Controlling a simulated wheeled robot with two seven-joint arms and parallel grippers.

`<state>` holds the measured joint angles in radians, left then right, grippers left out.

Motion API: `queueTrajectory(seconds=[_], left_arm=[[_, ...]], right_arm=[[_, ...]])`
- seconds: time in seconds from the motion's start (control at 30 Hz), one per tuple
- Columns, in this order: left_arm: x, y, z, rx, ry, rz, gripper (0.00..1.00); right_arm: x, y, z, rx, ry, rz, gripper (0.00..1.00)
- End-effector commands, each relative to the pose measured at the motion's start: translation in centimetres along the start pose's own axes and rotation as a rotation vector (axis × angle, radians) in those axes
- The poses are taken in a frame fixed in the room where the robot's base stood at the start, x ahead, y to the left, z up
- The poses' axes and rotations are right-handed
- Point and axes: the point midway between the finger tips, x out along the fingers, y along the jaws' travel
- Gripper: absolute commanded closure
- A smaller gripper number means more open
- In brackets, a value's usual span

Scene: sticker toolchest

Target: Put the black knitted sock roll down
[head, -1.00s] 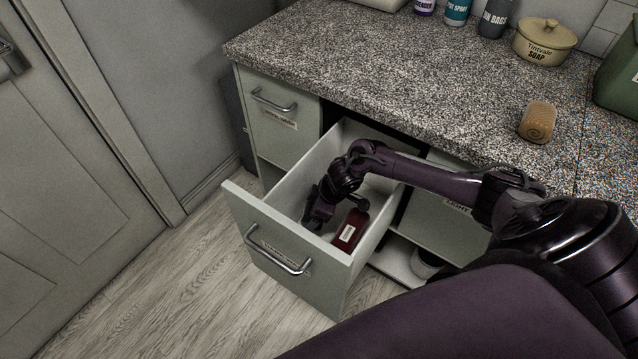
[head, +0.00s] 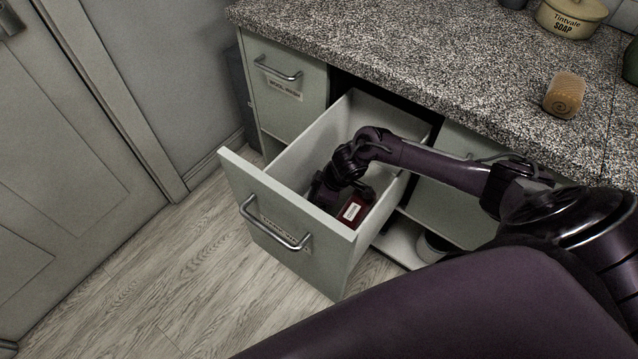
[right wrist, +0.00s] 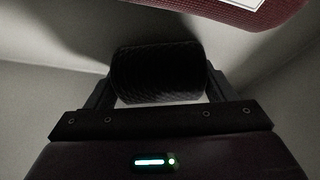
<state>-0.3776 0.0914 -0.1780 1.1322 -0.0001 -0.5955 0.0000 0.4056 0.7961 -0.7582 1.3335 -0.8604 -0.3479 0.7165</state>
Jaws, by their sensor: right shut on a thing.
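The black knitted sock roll (right wrist: 157,73) is between the two fingers of my right gripper (right wrist: 158,80) in the right wrist view. The gripper is shut on it. My left gripper is not in view.
A tan roll (head: 564,95) and a soap pot (head: 571,17) stand on the speckled countertop (head: 430,60).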

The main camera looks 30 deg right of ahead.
Motion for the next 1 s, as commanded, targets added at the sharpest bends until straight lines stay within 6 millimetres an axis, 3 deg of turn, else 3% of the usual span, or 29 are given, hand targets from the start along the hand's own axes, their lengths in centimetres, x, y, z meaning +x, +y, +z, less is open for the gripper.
queueTrajectory(seconds=[0.17,0.2,0.37,0.67,0.8,1.0], left_arm=[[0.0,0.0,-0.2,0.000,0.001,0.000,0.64],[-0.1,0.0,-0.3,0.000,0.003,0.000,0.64],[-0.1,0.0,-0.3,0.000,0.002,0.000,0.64],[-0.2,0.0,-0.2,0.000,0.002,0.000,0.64],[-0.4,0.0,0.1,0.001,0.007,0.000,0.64],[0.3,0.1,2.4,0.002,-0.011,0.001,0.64]], right_arm=[[0.3,0.0,0.1,0.000,0.000,0.000,0.46],[0.3,0.0,0.2,0.000,0.000,0.000,0.22],[0.3,0.0,0.1,0.000,0.000,0.000,0.01],[0.0,0.0,0.0,0.000,0.000,0.000,0.01],[-1.6,0.1,0.0,0.000,-0.001,0.001,0.01],[-5.1,0.1,0.0,-0.001,-0.001,0.001,0.01]])
